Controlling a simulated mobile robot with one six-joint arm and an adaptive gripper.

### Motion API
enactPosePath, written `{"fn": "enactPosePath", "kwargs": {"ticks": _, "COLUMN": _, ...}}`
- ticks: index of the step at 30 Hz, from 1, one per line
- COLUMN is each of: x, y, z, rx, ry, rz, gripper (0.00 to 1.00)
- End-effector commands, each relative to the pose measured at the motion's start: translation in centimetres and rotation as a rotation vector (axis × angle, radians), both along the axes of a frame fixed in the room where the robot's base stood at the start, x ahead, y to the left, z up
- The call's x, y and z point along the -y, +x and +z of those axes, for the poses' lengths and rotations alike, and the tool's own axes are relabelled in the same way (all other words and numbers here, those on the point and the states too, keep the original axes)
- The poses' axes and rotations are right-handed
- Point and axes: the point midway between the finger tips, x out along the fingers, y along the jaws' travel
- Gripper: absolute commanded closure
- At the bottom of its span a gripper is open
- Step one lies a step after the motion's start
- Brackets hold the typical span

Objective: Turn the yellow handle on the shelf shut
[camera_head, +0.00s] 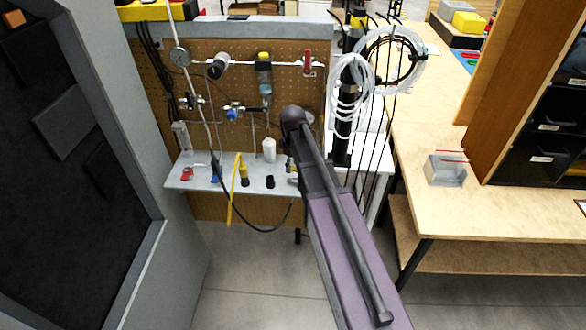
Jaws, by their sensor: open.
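The yellow handle (235,192) is a long thin lever at a small yellow fitting on the grey shelf (205,184). It rises a little above the shelf and slants down past the shelf's front edge. Its exact turn angle is hard to tell at this size. My arm reaches up from the bottom right to a black joint in front of the pegboard, to the right of the handle. My gripper cannot be made out; the arm hides the area behind it. Nothing of mine is seen touching the handle.
A pegboard (215,133) with gauges, valves and a red handle (307,62) stands behind the shelf. A white bottle (269,150) and black knob (270,182) are right of the yellow handle. A dark hose loops below. A grey cabinet (165,200) stands left, a wooden bench (500,215) right.

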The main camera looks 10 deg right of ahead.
Motion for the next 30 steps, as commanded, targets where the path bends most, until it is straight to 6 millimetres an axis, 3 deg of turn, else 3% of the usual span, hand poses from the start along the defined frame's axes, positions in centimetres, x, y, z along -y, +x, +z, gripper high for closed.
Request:
{"fn": "enactPosePath", "kwargs": {"ticks": 13, "x": 0.00, "y": 0.00, "z": -0.30, "rx": 0.000, "ry": 0.000, "rz": 0.000, "gripper": 0.43}}
{"fn": "enactPosePath", "kwargs": {"ticks": 19, "x": 0.00, "y": 0.00, "z": -0.30, "rx": 0.000, "ry": 0.000, "rz": 0.000, "gripper": 1.00}}
{"fn": "enactPosePath", "kwargs": {"ticks": 30, "x": 0.03, "y": 0.01, "z": -0.32, "rx": -0.001, "ry": 0.001, "rz": -0.012, "gripper": 1.00}}
